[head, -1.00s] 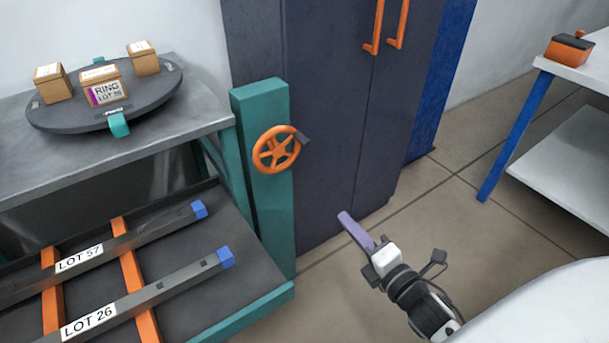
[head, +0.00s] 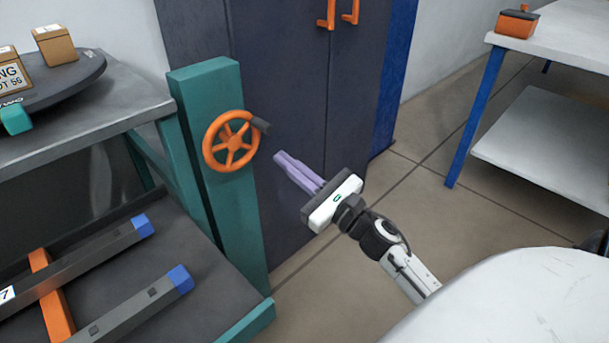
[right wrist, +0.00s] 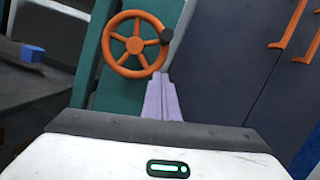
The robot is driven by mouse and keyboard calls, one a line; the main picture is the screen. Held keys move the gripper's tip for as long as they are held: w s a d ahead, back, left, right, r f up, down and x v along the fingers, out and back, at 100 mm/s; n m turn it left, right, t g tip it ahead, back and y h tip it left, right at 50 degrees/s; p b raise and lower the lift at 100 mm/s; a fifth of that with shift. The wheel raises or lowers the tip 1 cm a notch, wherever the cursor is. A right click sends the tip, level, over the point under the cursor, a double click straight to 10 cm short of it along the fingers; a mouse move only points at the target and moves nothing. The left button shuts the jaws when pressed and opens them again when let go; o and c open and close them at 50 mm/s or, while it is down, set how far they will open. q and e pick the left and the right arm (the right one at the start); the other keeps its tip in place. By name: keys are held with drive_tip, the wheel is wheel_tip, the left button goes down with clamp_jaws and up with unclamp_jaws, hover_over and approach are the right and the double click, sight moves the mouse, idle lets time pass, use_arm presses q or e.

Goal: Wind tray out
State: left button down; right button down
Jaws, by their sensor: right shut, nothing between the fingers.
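An orange handwheel (head: 231,141) with a dark crank knob (head: 260,126) is mounted on a teal post (head: 228,215). The wheel also shows in the right wrist view (right wrist: 137,45), with its knob (right wrist: 166,36) at its right rim. My right gripper (head: 279,158) is shut and empty, its lilac fingers pointing at the wheel from the lower right, apart from it. In the right wrist view the fingertips (right wrist: 159,76) appear just below the knob. The tray (head: 120,270) at the lower left holds dark bars with blue ends. My left gripper is not in view.
A dark cabinet (head: 290,100) with orange handles stands behind the post. A grey bench (head: 125,100) with a round turntable (head: 65,80) and boxes is at the left. A white table (head: 570,45) stands at the right. Floor is free between.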

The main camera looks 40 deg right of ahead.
sight(240, 146)
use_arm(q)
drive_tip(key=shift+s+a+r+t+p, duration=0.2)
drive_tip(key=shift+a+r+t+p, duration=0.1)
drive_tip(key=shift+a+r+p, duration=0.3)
use_arm(e)
drive_tip(key=shift+w+a+r, duration=0.2)
drive_tip(key=shift+w+r, duration=0.15)
drive_tip(key=shift+r, duration=0.4)
drive_tip(key=shift+w+a+r, duration=0.2)
drive_tip(key=shift+w+r, duration=0.1)
drive_tip(key=shift+r, duration=0.4)
drive_tip(key=shift+w+a+r, duration=0.2)
drive_tip(key=shift+w+r, duration=0.15)
drive_tip(key=shift+r, duration=0.4)
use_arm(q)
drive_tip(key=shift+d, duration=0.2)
